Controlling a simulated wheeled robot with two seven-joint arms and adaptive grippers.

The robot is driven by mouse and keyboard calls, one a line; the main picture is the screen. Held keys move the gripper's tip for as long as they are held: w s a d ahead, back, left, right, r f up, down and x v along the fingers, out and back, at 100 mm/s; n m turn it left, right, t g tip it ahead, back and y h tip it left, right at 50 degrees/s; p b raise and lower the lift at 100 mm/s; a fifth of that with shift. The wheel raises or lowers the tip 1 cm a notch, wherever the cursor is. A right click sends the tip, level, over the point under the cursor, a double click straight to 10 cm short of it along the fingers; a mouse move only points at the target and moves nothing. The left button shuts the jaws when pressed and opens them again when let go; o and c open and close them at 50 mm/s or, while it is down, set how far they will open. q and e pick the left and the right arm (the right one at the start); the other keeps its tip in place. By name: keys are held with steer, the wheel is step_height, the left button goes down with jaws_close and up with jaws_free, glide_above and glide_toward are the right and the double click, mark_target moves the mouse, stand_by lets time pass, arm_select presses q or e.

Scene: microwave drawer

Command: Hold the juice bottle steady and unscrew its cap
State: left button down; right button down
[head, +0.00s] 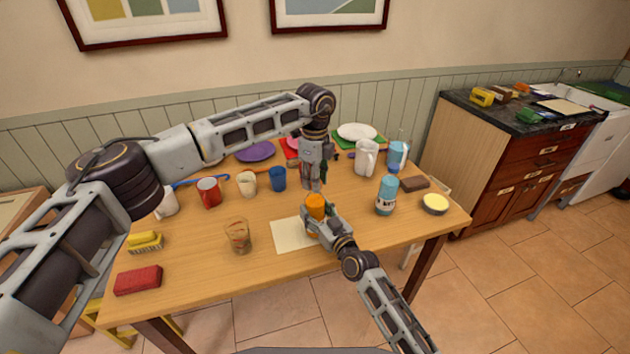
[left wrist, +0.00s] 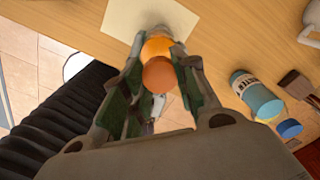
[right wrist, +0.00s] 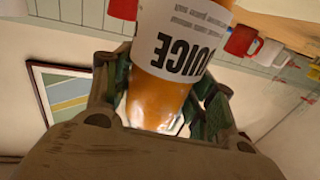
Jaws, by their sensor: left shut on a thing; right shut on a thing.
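The orange juice bottle (head: 315,205) is above the pale mat (head: 287,236) near the table's front. My right gripper (head: 318,222) is shut on its body. The right wrist view shows the bottle (right wrist: 158,100) between the fingers, its JUICE label upside down; its top is out of frame there. My left gripper (head: 314,188) points down just above the bottle. In the left wrist view, a darker orange cap (left wrist: 159,75) sits between its fingers, in front of the bottle (left wrist: 156,46). I cannot tell whether the cap still touches the neck.
A blue labelled bottle (head: 387,195) and a yellow-topped bowl (head: 435,204) stand to the right. A glass (head: 237,236) stands to the left; a red cup (head: 208,191), cream cup (head: 246,183) and blue cup (head: 278,179) stand behind. A white pitcher (head: 366,158) is behind right.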

arm_select(q)
steer(key=shift+r, duration=0.7)
stand_by(0.3)
steer(key=shift+r, duration=1.9)
arm_select(e)
steer(key=shift+c, duration=2.1)
jaws_free()
steer(key=shift+s+d, duration=0.1)
steer(key=shift+s, duration=0.05)
steer(key=v, duration=1.1)
steer(key=shift+s+d, duration=0.2)
steer(key=shift+s, duration=0.05)
